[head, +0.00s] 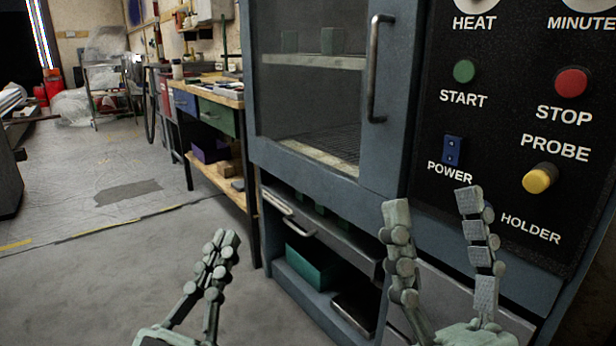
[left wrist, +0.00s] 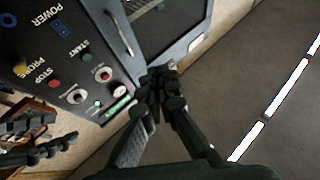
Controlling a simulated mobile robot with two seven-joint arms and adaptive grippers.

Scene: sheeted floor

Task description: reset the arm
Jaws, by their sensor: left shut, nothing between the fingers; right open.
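My left gripper (head: 226,242) is in the lower left of the head view, over the floor in front of the cabinet. Its fingers are together with nothing between them. It also shows shut in the left wrist view (left wrist: 158,80). My right gripper (head: 432,206) is in the lower right of the head view, in front of the cabinet below the control panel. Its two fingers stand apart and it is empty. It seems to show also at the lower left of the left wrist view (left wrist: 40,138). No gripper visibly holds anything.
A grey oven-like cabinet (head: 398,150) with a windowed door, handle (head: 374,70) and black control panel (head: 490,130) stands close ahead. Below are a tray-like drawer and a green box (head: 313,264). A workbench (head: 222,90) stands behind left. Floor (head: 110,245) at left is clear.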

